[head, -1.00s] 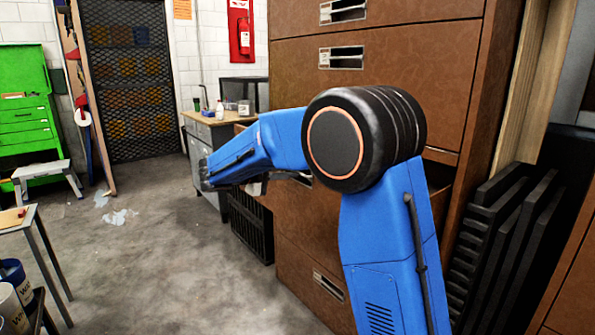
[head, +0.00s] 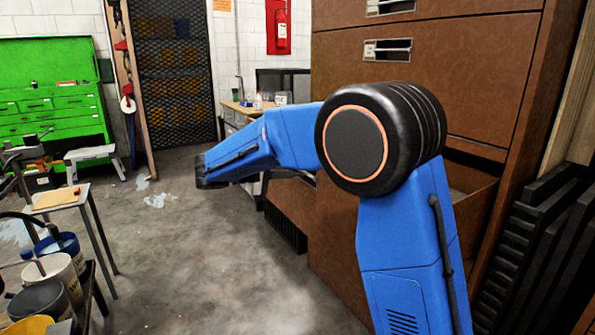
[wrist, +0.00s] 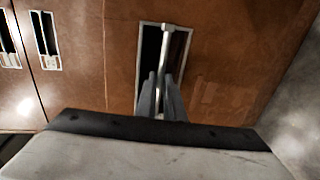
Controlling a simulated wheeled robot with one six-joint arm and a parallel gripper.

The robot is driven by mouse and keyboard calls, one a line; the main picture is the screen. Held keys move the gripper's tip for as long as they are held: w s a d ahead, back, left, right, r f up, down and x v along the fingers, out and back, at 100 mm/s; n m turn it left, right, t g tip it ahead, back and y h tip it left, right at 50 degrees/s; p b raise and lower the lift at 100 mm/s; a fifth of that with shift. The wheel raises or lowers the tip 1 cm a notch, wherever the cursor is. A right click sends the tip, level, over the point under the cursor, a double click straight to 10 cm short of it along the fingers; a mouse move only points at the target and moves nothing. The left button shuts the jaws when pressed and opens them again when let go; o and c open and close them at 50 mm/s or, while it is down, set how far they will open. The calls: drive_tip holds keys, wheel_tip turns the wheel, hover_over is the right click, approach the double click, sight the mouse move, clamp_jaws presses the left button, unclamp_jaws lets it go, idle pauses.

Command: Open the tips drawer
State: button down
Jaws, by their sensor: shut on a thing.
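A tall brown cabinet (head: 440,65) stands at the right in the head view. One of its drawers (head: 470,182) is pulled out, and its open top shows behind my arm. I cannot read a label that marks it as the tips drawer. In the wrist view, my gripper (wrist: 161,95) is shut on the metal handle (wrist: 166,52) in a framed recess on the brown drawer front (wrist: 235,60). In the head view my blue arm hides the gripper and the handle.
A small table (head: 60,198) and buckets (head: 60,270) stand at the left. A green tool chest (head: 50,95) and a step stool (head: 92,155) are farther back. Black slatted panels (head: 530,240) lean close at the right. The grey floor (head: 210,270) between is clear.

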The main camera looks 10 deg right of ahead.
drive_tip(key=c, duration=1.9)
unclamp_jaws()
drive_tip(key=shift+o, duration=0.2)
drive_tip(key=v, duration=1.7)
drive_tip(key=shift+a, duration=0.2)
drive_tip(key=shift+s+r, duration=0.1)
drive_tip(key=shift+s, duration=0.05)
